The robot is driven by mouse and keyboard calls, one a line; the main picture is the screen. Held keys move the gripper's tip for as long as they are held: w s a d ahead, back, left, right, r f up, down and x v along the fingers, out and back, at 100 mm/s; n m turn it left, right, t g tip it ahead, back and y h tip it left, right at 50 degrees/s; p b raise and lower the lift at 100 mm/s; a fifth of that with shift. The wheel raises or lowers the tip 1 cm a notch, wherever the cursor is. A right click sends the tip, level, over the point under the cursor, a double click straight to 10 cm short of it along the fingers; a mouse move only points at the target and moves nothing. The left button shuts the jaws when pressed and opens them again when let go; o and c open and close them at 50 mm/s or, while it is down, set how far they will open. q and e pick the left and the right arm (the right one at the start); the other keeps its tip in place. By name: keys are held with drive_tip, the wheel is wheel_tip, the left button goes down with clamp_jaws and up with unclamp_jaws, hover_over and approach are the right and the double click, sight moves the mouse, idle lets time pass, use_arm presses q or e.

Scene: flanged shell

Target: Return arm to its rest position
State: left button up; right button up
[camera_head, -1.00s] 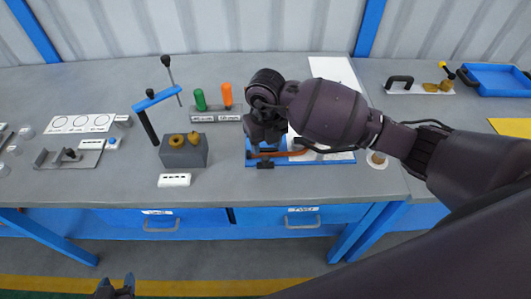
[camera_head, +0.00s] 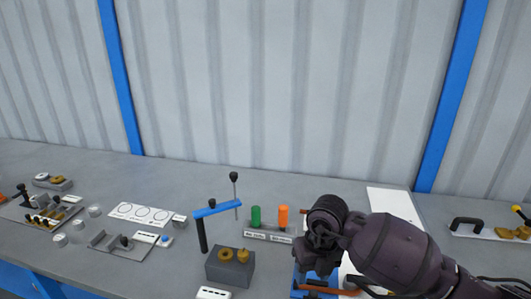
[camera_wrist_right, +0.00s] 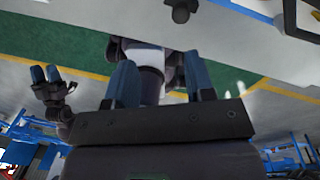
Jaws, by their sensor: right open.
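My right arm (camera_head: 395,250) comes in from the lower right of the head view, with its dark wrist end (camera_head: 322,235) over the blue fixture (camera_head: 298,278) on the bench. That wrist hides much of the fixture. In the right wrist view, my right gripper (camera_wrist_right: 160,85) has its two blue fingers wide apart, with nothing gripped between them. My left gripper (camera_wrist_right: 46,75) shows small at the left of the wrist view, its blue fingers close together; whether they touch is unclear. It is outside the head view.
Left of the right wrist stand green (camera_head: 256,217) and orange (camera_head: 283,216) cylinders. A grey block (camera_head: 228,270) with brass parts and a blue-armed stand (camera_head: 215,210) are further left. A white sheet (camera_head: 395,203) lies behind the arm. A corrugated wall (camera_head: 280,90) backs the bench.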

drive_tip(key=s+a+r+y, duration=0.1)
drive_tip(key=s+a+y, duration=0.4)
drive_tip(key=a+y, duration=0.3)
drive_tip(key=s+a+r+m+t+y, duration=0.1)
drive_tip(key=a+r+m+t+y, duration=0.35)
drive_tip(key=r+y, duration=0.55)
drive_tip(key=w+d+r+m+t+h, duration=0.2)
drive_tip(key=w+d+m+t+h, duration=0.1)
drive_tip(key=d+m+t+h, duration=1.65)
drive_tip(key=s+d+f+m+g+h, duration=0.2)
drive_tip(key=s+d+f+m+g, duration=0.25)
drive_tip(key=f+m+g, duration=0.45)
drive_tip(key=s+d+f+m+g+y, duration=0.1)
drive_tip(key=s+f+m+g, duration=0.1)
drive_tip(key=s+f+g, duration=0.55)
drive_tip(key=s+d+f+m+g, duration=0.2)
drive_tip(key=s+f+g, duration=0.15)
drive_tip(key=s, duration=0.75)
drive_tip(key=w+f+t+y, duration=0.1)
drive_tip(key=w+f+t, duration=0.6)
drive_tip(key=f+t, duration=0.1)
drive_tip(key=shift+w+f, duration=0.3)
drive_tip(key=shift+f, duration=0.6)
